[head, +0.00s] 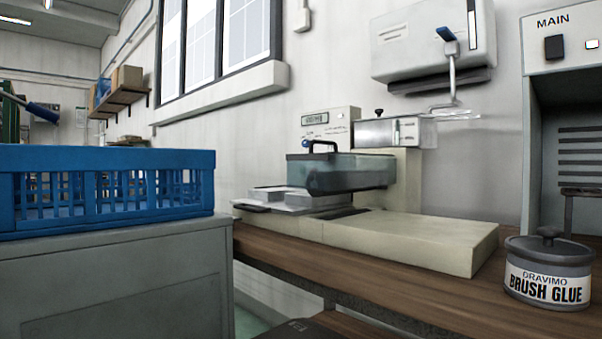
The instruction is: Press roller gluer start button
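A beige bench machine (440,236) stands on the wooden bench in the middle of the head view; it appears to be the roller gluer. At its back is an upright control panel (344,117) with a small display and tiny markings. A small blue spot (306,143) shows low on the panel, partly behind a black handle. I cannot tell which control is the start button. A translucent dark cover (355,172) with a black handle sits over the machine's middle, with metal plates (285,200) at its left. Neither gripper is in view.
A blue crate (110,225) rests on a grey cabinet (120,285) at left. A brush glue pot (548,272) stands at the bench's right, in front of a unit marked MAIN (562,60). A wall-mounted box (430,40) with a blue-tipped lever hangs above.

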